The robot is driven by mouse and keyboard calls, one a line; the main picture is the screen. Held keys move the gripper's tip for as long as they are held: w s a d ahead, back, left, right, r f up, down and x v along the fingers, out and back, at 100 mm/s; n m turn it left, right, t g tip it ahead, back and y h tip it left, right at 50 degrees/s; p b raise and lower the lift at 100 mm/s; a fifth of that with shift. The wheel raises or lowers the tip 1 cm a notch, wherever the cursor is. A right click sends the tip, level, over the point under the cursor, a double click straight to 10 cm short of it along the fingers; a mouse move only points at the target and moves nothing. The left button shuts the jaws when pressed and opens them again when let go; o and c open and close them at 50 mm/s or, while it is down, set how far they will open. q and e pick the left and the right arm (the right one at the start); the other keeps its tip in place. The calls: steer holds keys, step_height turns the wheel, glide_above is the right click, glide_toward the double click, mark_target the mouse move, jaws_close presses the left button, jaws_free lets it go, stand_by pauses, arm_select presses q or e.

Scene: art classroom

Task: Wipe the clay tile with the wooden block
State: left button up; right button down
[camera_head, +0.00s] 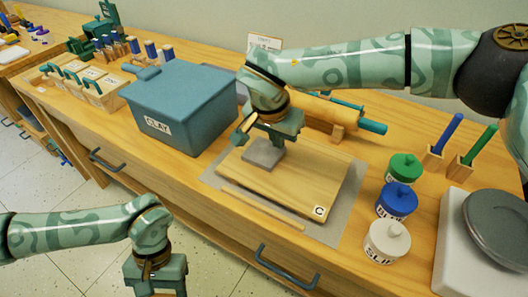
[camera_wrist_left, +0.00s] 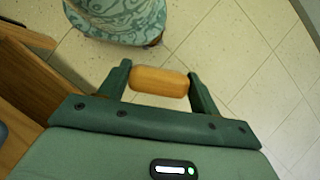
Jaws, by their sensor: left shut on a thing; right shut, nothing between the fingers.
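The clay tile (camera_head: 263,154) is a small grey square lying flat on a wooden board (camera_head: 310,180) marked C, in the head view. My right gripper (camera_head: 267,137) is shut and empty, right at the tile and partly covering its back edge; I cannot tell whether it touches. My left gripper (camera_wrist_left: 160,82) is shut on the wooden block, a rounded, light brown piece (camera_wrist_left: 158,81) held across its fingers over the tiled floor. In the head view my left gripper's body (camera_head: 155,277) shows at the bottom, in front of the bench; its fingertips and the block are out of frame.
A blue lidded CLAY bin (camera_head: 180,105) stands left of the board. A rolling pin (camera_head: 325,110) lies behind it. A thin wooden strip (camera_head: 262,206) lies along its front. Green (camera_head: 405,168), blue (camera_head: 397,200) and white (camera_head: 387,241) jars stand on the right.

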mark_target(277, 152)
arm_select(q)
steer(key=shift+f, duration=0.15)
arm_select(e)
steer(key=shift+f, duration=0.5)
arm_select(q)
steer(key=shift+t, duration=0.3)
steer(key=shift+w+r+p, duration=0.1)
steer(key=shift+r+p, duration=1.55)
steer(key=shift+r, duration=0.55)
arm_select(e)
steer(key=shift+r, duration=3.15)
steer(key=shift+f, duration=0.1)
